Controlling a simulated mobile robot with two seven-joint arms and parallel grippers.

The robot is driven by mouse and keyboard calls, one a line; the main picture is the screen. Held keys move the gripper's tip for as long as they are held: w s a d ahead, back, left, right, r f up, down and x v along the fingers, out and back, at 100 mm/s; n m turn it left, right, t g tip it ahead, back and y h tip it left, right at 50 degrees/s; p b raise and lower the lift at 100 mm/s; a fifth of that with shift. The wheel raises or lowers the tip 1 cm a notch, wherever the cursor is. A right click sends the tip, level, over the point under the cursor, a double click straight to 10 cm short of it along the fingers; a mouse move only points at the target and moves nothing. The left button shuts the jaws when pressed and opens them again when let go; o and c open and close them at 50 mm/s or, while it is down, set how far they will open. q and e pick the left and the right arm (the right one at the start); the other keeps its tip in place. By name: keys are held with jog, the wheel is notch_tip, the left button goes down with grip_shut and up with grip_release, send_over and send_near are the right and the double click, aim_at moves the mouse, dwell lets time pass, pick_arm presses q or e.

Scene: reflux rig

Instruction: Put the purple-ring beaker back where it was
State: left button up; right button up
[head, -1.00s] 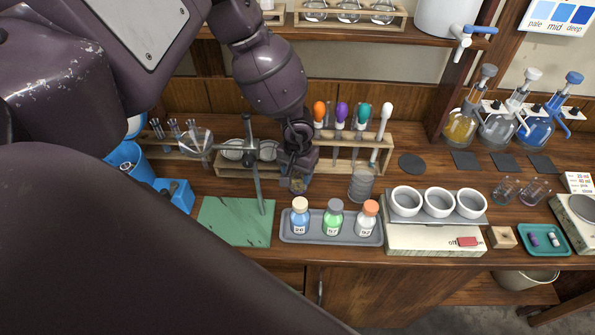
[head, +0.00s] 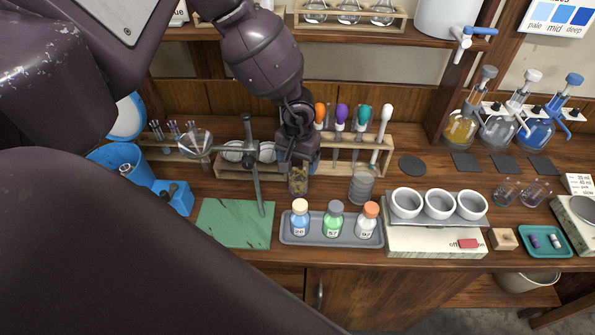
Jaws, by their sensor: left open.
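Two small glass beakers stand side by side on the bench at the right. The right one (head: 536,192) has a pinkish-purple tint and seems to be the purple-ring beaker; the left one (head: 507,190) looks darker, with a teal tint. Their rings are too small to read surely. My left gripper (head: 297,166) is open and points down, far to the left of them. It is just above a small clear container (head: 298,183) with yellowish-brown contents, in front of the wooden rack. The gripper hides part of the container's top. My right gripper is not in view.
A grey tray (head: 286,239) with three capped bottles stands in front.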

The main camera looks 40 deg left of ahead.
pick_arm(q)
notch_tip(320, 180, up, 7)
dwell(0.3)
jog(key=shift+f, duration=0.1)
dwell(0.4)
